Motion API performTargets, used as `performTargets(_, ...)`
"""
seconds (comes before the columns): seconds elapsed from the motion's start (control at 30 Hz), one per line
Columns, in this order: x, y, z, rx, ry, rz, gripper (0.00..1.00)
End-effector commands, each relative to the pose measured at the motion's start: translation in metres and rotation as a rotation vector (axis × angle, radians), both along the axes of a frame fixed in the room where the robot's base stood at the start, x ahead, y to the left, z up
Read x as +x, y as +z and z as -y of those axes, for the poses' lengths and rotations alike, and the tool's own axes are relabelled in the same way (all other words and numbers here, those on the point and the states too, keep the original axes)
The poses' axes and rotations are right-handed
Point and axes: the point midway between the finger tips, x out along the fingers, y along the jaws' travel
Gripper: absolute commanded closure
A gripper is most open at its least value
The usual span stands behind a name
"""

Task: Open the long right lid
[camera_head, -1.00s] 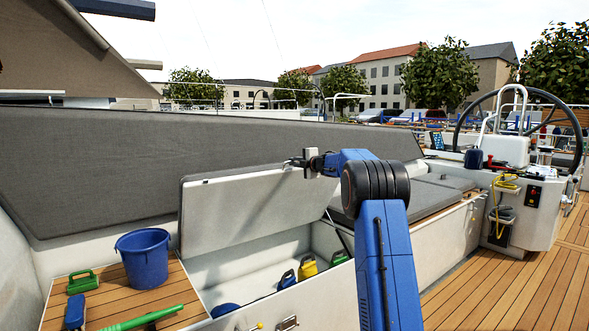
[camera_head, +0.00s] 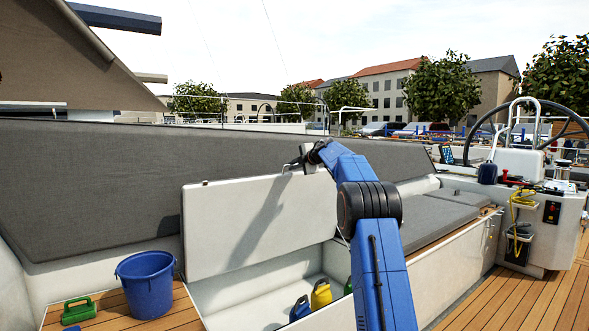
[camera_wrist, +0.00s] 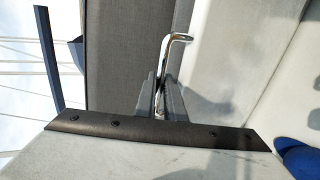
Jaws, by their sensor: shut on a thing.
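The long lid (camera_head: 255,225) is swung up, its white underside facing me, and stands nearly upright in front of the grey backrest. The locker (camera_head: 255,293) beneath it is open. My gripper (camera_head: 300,163) is at the lid's top edge, toward its right end. In the wrist view the narrow dark fingers of my gripper (camera_wrist: 160,98) are shut on a bent metal handle (camera_wrist: 172,58), whose loop sticks out past them. The exact contact is partly hidden between the fingers. My blue arm covers the locker's right end.
A blue bucket (camera_head: 146,287) and a green object (camera_head: 79,311) stand on the wooden seat at left. Blue and yellow (camera_head: 321,293) containers sit in the locker. Grey cushions (camera_head: 440,215) lie to the right, before the steering wheel (camera_head: 520,125). The deck (camera_head: 510,297) at lower right is clear.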

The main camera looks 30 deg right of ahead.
Motion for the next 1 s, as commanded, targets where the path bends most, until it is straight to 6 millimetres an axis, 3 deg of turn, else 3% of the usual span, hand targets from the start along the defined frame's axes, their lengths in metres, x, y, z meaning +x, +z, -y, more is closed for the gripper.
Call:
performTargets(0.53,0.0017,-0.0020,-0.0006,0.001,0.001,-0.014,1.00)
performTargets(0.6,0.0017,-0.0020,-0.0007,0.001,0.001,-0.014,0.77)
performTargets(0.63,0.0016,-0.0019,-0.0007,0.001,0.001,-0.014,0.72)
performTargets(1.0,0.0014,-0.0020,-0.0006,0.000,0.002,-0.014,0.72)
